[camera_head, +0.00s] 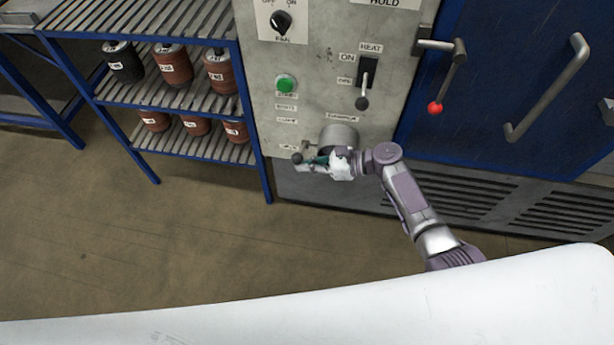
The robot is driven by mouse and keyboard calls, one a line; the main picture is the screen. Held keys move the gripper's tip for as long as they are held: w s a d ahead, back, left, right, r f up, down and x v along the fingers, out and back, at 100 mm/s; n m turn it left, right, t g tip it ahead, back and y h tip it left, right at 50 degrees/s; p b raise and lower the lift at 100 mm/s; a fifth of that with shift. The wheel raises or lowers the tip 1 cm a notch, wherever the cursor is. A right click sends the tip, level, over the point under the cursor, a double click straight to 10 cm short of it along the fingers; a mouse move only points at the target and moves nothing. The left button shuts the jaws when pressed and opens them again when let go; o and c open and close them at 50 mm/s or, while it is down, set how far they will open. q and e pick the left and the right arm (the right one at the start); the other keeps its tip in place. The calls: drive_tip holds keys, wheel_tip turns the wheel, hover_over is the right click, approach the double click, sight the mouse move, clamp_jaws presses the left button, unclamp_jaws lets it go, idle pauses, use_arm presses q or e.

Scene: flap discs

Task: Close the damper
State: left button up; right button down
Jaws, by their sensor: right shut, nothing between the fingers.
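The damper (339,138) is a short grey metal pipe low on the grey control panel, under a small label. Its lever ends in a dark knob (297,158) to the left of the pipe. My right gripper (318,160) is at the lever, just right of the knob and in front of the pipe's lower part. It is shut with nothing held; whether it touches the lever is too small to tell. The gripper hides part of the lever and pipe. My left gripper is not in view.
The panel carries a heat switch (366,82), a green button (286,83) and a fan dial (282,22). A blue door (530,90) with a handle and red-knobbed lever (436,107) is at right. Open floor (130,240) lies in front.

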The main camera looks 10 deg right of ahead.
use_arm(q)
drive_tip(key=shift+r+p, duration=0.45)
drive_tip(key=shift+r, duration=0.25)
use_arm(e)
drive_tip(key=shift+w+d+r, duration=0.1)
drive_tip(key=shift+w+r, duration=0.35)
drive_tip(key=shift+r, duration=0.35)
drive_tip(key=shift+w+r, duration=0.15)
drive_tip(key=shift+r, duration=0.05)
drive_tip(key=shift+f, duration=0.1)
